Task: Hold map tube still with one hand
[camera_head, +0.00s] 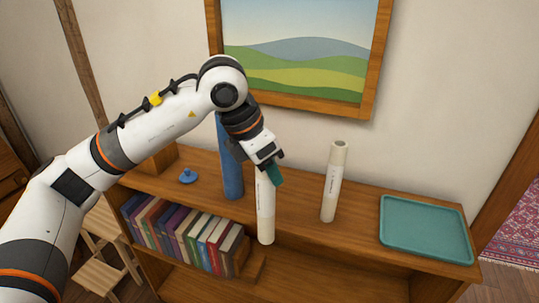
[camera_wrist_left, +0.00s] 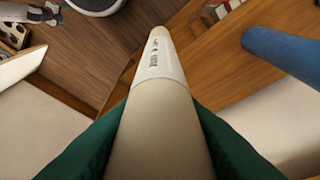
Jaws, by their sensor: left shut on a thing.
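A cream map tube with a white printed label (camera_head: 265,215) is in my left gripper (camera_head: 270,170), whose green fingers close on its upper part. The tube hangs nearly upright, and its lower end overlaps the shelf's front edge in the head view. The left wrist view looks down along this tube (camera_wrist_left: 158,75), with a green finger on each side. A second cream tube (camera_head: 334,185) stands upright on the shelf to the right, apart from the gripper, with an open-looking top. A blue tube (camera_head: 231,165) stands just left of the held one.
The wooden shelf top (camera_head: 300,205) carries a blue knobbed lid (camera_head: 188,176) at left and a teal tray (camera_head: 425,228) at right. Several books (camera_head: 185,235) fill the lower shelf. A framed picture (camera_head: 300,50) hangs behind. Space between the standing cream tube and tray is clear.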

